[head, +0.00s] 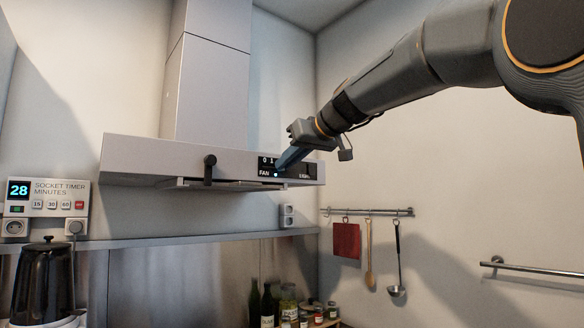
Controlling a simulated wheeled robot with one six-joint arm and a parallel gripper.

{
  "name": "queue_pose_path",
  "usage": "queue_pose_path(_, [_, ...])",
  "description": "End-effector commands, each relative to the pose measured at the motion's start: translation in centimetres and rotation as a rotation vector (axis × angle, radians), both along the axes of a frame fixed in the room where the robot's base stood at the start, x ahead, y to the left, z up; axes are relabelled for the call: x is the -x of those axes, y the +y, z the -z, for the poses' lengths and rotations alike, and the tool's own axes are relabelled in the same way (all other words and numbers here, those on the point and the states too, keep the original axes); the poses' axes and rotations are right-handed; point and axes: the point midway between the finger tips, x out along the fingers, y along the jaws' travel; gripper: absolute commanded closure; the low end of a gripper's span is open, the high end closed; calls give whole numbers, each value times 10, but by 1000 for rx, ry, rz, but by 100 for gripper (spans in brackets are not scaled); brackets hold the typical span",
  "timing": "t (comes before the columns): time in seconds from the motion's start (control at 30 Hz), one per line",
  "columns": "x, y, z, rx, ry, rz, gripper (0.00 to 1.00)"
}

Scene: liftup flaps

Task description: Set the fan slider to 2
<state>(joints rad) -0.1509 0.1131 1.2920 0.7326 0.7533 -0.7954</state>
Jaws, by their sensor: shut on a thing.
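The range hood (140,152) hangs on the back wall, with a black fan panel (264,173) on its front right. The panel reads "FAN" with "0" and "1" showing above; the marks further right are hidden behind my gripper. A small bluish-white light shows on the panel beside the word. My gripper (279,165) reaches in from the right with its fingers at the panel. It is shut on the fan slider, which the fingers hide. I cannot tell the slider's exact setting.
A black handle (210,165) sticks out of the hood's front, left of the panel. A shelf (170,242) runs below, with a wall socket (286,216). A socket timer (46,208) reads 28 at left. A utensil rail (368,212) hangs on the right wall.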

Motion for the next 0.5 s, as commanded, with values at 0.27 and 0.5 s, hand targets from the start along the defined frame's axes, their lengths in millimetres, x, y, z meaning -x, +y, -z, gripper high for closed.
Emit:
queue_pose_path(0.27, [1,3,0,0,1,-7,100])
queue_pose_path(0.5, [0,1,0,0,1,-5,70])
